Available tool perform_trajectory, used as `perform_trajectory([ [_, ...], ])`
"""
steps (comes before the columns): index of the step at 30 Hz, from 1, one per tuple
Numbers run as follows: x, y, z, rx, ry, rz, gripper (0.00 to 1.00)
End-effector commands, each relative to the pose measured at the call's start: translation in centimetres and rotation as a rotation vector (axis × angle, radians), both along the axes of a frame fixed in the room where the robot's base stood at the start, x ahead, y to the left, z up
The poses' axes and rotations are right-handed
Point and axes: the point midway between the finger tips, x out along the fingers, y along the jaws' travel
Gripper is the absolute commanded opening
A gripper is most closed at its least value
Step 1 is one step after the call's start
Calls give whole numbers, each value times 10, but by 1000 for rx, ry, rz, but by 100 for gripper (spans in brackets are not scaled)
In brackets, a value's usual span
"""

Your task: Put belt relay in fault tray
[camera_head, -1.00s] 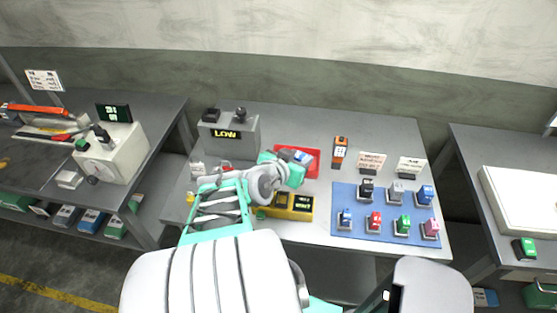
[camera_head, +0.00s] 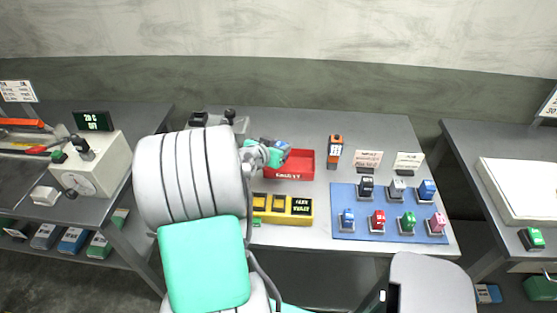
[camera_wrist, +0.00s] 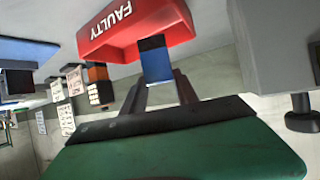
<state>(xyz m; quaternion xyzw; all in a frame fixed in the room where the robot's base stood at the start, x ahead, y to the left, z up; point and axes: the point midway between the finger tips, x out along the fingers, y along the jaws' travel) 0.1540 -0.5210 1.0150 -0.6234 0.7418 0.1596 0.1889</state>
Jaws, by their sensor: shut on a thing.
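The held relay, taken for the belt relay, has a blue face (camera_wrist: 156,62); I cannot read its label. My gripper (camera_wrist: 158,92) is shut on it. In the head view, my gripper (camera_head: 272,152) and the blue relay (camera_head: 281,146) are at the back left of the red tray (camera_head: 303,165). The tray's front wall reads FAULTY in the wrist view (camera_wrist: 165,24). The relay overlaps the tray's edge in both views. I cannot tell whether it is inside or above the rim. My arm hides part of the table left of the tray.
A blue mat (camera_head: 347,233) holds several coloured relays, with two sign cards behind. A grey box (camera_wrist: 275,50) is beside the tray in the wrist view.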

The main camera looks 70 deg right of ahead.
Motion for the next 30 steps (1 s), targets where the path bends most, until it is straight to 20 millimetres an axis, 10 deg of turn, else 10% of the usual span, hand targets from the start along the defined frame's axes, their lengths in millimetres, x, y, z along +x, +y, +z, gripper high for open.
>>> perform_trajectory([
  [6, 3, -5, -38, 2, 1, 1, 0],
  [17, 3, -5, -41, -1, 0, 1, 0],
  [18, 3, -5, -40, 0, 0, 1, 37],
  [30, 3, -5, -39, 0, 0, 0, 57],
])
